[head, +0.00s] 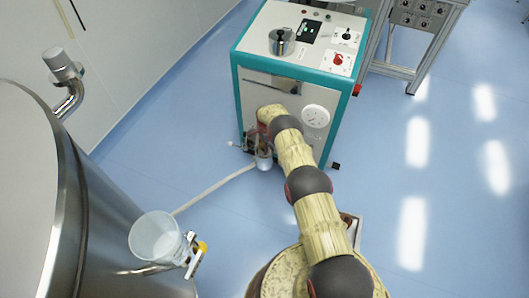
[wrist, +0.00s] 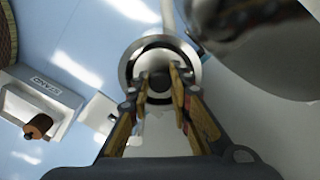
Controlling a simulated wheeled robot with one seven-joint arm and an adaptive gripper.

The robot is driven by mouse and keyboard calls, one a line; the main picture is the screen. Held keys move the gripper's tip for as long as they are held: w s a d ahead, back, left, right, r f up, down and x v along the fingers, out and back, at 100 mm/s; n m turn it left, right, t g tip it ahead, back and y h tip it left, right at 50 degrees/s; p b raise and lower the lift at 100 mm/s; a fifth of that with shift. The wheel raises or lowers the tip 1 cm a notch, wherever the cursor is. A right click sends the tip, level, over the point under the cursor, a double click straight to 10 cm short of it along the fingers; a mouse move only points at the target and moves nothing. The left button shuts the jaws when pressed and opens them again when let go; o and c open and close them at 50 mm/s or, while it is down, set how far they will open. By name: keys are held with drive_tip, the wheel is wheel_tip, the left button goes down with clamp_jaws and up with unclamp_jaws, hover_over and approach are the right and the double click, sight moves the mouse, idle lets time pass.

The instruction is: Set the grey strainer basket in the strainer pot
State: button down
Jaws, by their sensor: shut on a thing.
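My gripper (wrist: 162,72) points down in the wrist view, with its two fingers closed on a small dark part. I take this part to be the handle of the grey strainer basket (wrist: 158,83); most of the basket is hidden by the fingers. Below the fingertips is a round shiny metal rim, which looks like the strainer pot (wrist: 127,68). I cannot tell whether the basket is above the rim or inside it. In the head view a small metal cylinder, likely the pot (head: 264,162), stands low in front of the machine, partly hidden by my arm.
A teal and white machine (head: 285,85) stands behind, with a lidded metal vessel (head: 282,41) on top.

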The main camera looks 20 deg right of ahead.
drive_tip(key=shift+f, duration=1.05)
drive_tip(key=shift+f, duration=0.15)
drive_tip(key=c, duration=1.9)
unclamp_jaws()
